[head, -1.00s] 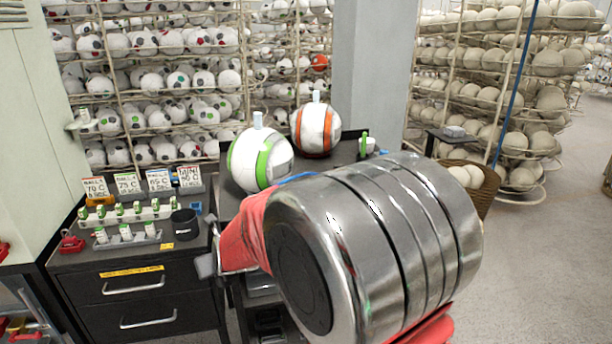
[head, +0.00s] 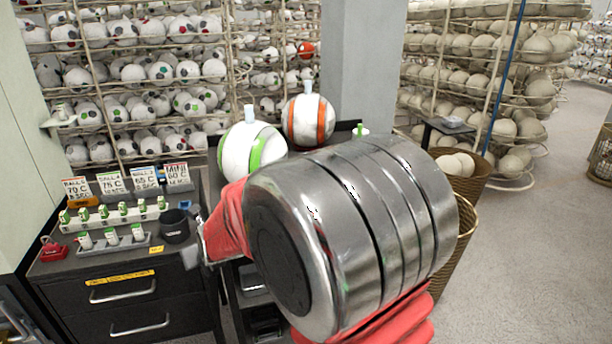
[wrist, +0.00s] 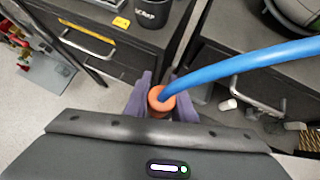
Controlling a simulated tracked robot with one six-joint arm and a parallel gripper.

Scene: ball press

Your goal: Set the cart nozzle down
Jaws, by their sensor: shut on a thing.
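The nozzle (wrist: 160,99) is an orange cylinder with a blue hose (wrist: 245,62) running from it to the upper right in the wrist view. My gripper (wrist: 161,92) is shut on it, with one grey-purple finger on each side. The nozzle hangs in front of the gap between two dark cabinet units, apart from both. In the head view my arm's large metal joint hides the nozzle and hose. The dark cart top (head: 212,188) carries a green-striped ball (head: 238,150) and an orange-striped ball (head: 305,122), and is largely hidden by my arm.
At left, a dark drawer cabinet (head: 125,307) holds small bottles in racks, a black cup (head: 175,228) and price-like cards. Ball racks (head: 130,75) stand behind, with a grey pillar (head: 360,60). A wicker basket (head: 465,185) stands right. The right floor (head: 545,250) is clear.

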